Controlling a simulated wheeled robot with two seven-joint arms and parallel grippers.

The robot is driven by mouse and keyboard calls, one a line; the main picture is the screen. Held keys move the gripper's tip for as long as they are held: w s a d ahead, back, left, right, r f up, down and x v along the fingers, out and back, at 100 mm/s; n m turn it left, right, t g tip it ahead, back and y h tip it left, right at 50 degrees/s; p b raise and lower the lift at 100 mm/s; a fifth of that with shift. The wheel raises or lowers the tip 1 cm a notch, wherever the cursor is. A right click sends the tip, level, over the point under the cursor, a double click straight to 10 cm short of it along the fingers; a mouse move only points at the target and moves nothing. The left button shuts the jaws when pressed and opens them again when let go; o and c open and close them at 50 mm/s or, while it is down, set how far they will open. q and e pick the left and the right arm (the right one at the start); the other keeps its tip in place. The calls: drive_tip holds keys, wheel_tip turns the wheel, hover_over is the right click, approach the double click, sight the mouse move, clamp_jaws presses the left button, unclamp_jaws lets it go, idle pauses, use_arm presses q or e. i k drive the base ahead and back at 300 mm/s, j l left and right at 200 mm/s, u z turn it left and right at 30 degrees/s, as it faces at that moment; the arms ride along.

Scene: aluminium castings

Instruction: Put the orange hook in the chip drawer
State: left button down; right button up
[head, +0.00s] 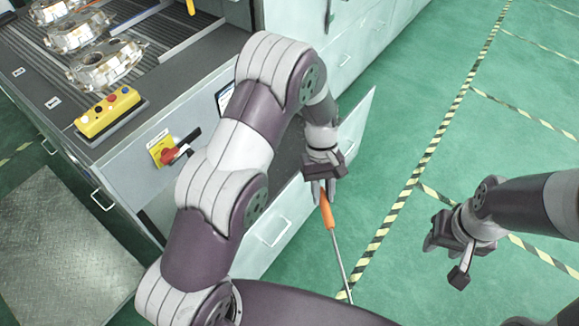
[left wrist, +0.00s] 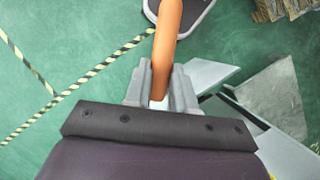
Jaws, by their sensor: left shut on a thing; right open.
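The orange hook has an orange handle (head: 327,212) and a thin metal rod that points down toward the bottom of the head view. My left gripper (head: 325,188) is shut on the handle. The handle also shows in the left wrist view (left wrist: 166,38), rising between the fingers (left wrist: 160,92). A drawer (head: 358,122) stands pulled out from the workbench, with a pale front and a bar handle. My left arm hides much of its inside. The hook hangs on the outer side of the drawer front, not inside. My right gripper (head: 450,255) is open and empty at the right.
The workbench (head: 165,85) carries several metal castings (head: 106,64) and a yellow button box (head: 108,112). A red and yellow switch (head: 170,150) is on its side. A metal plate (head: 60,250) lies at the left. Green floor with striped tape is clear at the right.

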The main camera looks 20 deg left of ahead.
sight(299, 151)
drive_tip(key=i+l+u, duration=0.25)
drive_tip(key=i+l, duration=0.15)
drive_tip(key=l, duration=0.25)
drive_tip(key=i+l+u, duration=0.1)
drive_tip(key=l, duration=0.2)
drive_tip(key=i+l+u, duration=0.25)
drive_tip(key=l, duration=0.5)
drive_tip(key=i+l+u, duration=0.15)
drive_tip(key=l, duration=0.25)
drive_tip(key=i, duration=0.1)
